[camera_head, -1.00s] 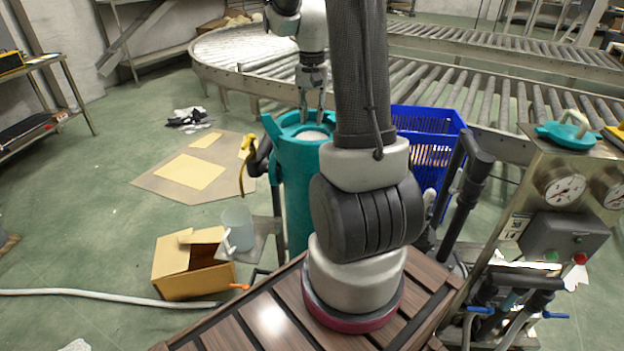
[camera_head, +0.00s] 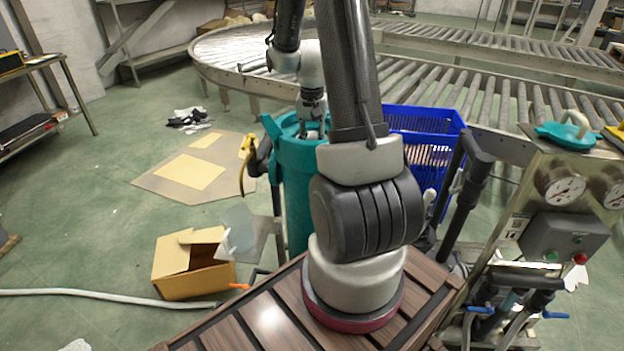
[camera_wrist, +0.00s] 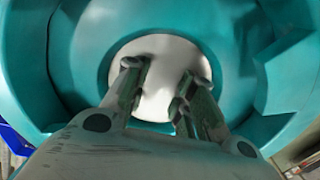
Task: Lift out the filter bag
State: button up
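The teal filter housing (camera_head: 296,185) stands upright and open at the top, behind my arm. In the wrist view its teal inner wall (camera_wrist: 75,60) surrounds a round white piece (camera_wrist: 172,48), which looks like the top of the filter bag. My gripper (camera_wrist: 161,75) points down into the housing, with its two fingers apart over the white piece. White shows between the fingers, and I cannot tell whether the tips touch it. In the head view my gripper (camera_head: 312,130) is at the housing's mouth, and the bag is hidden there.
A blue crate (camera_head: 425,125) stands right of the housing. A yellow-handled hose (camera_head: 245,160) is at its left. A translucent container (camera_head: 239,225) and an open cardboard box (camera_head: 190,265) are front left. A teal lid (camera_head: 566,132) lies on the gauge panel. Roller conveyors run behind.

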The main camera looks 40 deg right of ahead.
jog(key=shift+f, duration=0.1)
grip_shut()
notch_tip(320, 180, up, 22)
dwell(1.2)
notch_tip(320, 180, up, 11)
dwell(1.0)
